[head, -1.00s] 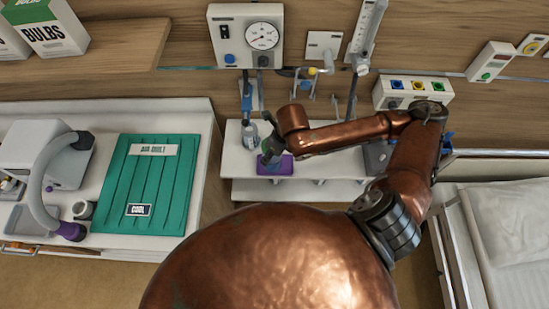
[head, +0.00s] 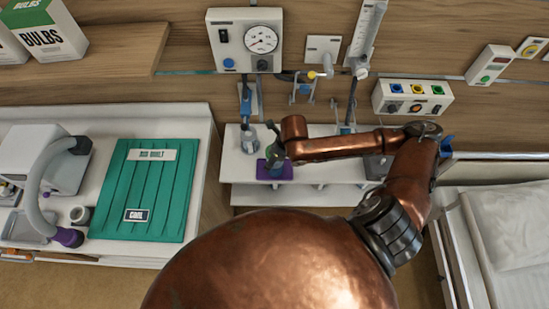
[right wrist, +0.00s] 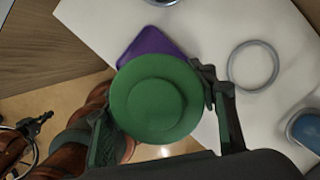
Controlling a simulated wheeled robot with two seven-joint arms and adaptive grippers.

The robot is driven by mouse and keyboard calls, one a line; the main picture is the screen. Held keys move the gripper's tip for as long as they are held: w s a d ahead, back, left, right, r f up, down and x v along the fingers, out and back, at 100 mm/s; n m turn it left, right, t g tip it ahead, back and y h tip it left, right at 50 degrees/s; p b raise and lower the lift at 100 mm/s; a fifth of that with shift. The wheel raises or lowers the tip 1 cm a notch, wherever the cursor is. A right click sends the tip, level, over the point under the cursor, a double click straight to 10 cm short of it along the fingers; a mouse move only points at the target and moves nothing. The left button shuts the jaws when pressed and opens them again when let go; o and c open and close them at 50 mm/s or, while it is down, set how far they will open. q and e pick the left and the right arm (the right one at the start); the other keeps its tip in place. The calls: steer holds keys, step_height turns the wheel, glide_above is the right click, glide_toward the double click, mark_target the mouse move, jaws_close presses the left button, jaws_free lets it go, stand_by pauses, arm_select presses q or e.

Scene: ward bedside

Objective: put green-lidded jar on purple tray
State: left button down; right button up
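The green-lidded jar (right wrist: 155,98) shows lid-up in the right wrist view, its round lid hiding most of its body. My right gripper (right wrist: 160,112) has a finger on each side of the jar and appears shut on it. In the head view the right gripper (head: 273,148) is at the end of the copper arm, over the purple tray (head: 264,172). The tray also shows behind the lid in the right wrist view (right wrist: 147,43). The jar is at or just above the tray; contact with it is hidden. My left gripper is not in view.
The tray lies on a white shelf (head: 317,170) below wall equipment. A clear bottle (head: 249,138) stands close to the left of the gripper. A clear ring-shaped rim (right wrist: 253,65) is near the jar. A green quilt pack (head: 145,195) lies on the left counter.

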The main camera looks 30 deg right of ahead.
steer(key=o, duration=0.3)
steer(key=shift+o, duration=0.2)
steer(key=v, duration=1)
steer(key=shift+d+p, duration=0.1)
steer(key=shift+p, duration=0.3)
steer(key=shift+s+r+p, duration=0.1)
steer(key=shift+r+p, duration=0.4)
steer(key=shift+p, duration=0.15)
steer(key=shift+s+d+r+p, duration=0.1)
steer(key=shift+s+r+p, duration=0.05)
steer(key=shift+r+p, duration=0.5)
steer(key=shift+f, duration=0.15)
